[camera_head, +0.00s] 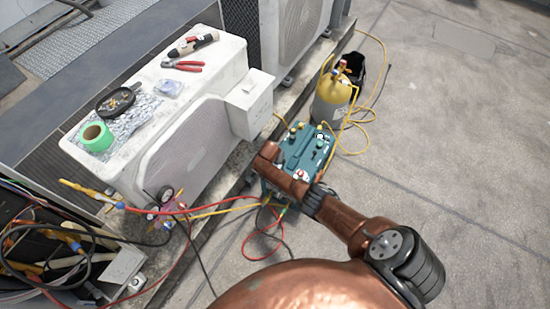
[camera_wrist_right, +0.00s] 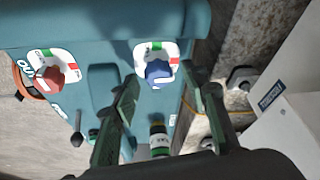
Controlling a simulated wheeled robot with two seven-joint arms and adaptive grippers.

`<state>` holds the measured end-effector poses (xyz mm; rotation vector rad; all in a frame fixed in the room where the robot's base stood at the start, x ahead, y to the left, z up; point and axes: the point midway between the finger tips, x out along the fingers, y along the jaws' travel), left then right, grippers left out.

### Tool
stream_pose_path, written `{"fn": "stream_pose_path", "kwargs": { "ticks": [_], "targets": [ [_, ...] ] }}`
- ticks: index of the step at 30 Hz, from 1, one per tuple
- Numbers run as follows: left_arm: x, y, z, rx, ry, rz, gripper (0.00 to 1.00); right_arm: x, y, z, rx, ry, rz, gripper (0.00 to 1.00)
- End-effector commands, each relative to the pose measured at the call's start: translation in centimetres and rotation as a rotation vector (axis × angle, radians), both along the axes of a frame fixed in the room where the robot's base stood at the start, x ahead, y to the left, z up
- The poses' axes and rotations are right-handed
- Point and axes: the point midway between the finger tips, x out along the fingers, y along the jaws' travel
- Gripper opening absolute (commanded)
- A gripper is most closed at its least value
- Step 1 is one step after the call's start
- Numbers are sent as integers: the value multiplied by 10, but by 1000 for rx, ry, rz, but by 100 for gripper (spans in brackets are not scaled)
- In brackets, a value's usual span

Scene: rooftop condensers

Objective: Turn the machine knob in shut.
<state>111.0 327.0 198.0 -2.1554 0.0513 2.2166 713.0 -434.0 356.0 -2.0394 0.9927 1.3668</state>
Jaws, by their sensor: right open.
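The teal machine (camera_head: 312,147) stands on the ground beside the white condenser, partly behind my right arm. In the right wrist view its teal panel (camera_wrist_right: 103,75) carries a blue knob (camera_wrist_right: 158,72) on a white plate with green and red marks. A red knob (camera_wrist_right: 48,78) sits on a similar plate at the left, beside partly visible "OUT" lettering. My right gripper (camera_wrist_right: 170,86) is open and empty. Its fingertips lie on either side of and just below the blue knob in the picture; I cannot tell whether they touch the machine. My left gripper is not in view.
The white condenser (camera_head: 170,88) has tape, pliers and other tools on top. A yellow-and-grey cylinder (camera_head: 333,98) stands behind the machine. Red and yellow hoses (camera_head: 215,208) run near it. A black ball-ended lever (camera_wrist_right: 77,137) sits beside the panel. Open concrete lies to the right.

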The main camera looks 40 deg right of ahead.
Motion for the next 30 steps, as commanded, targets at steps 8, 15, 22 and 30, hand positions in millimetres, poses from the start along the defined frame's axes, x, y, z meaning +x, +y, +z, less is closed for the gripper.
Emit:
{"fn": "stream_pose_path", "kwargs": {
  "ticks": [8,15,22,30],
  "targets": [
    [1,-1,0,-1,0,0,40,-7,7,27,-1,-5,-2,41],
    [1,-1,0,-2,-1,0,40,-16,19,61,-2,-5,-1,41],
    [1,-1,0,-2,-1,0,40,-24,27,91,-3,-2,-1,41],
    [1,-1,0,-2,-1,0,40,-28,31,104,-4,0,-3,41]
  ]
}}
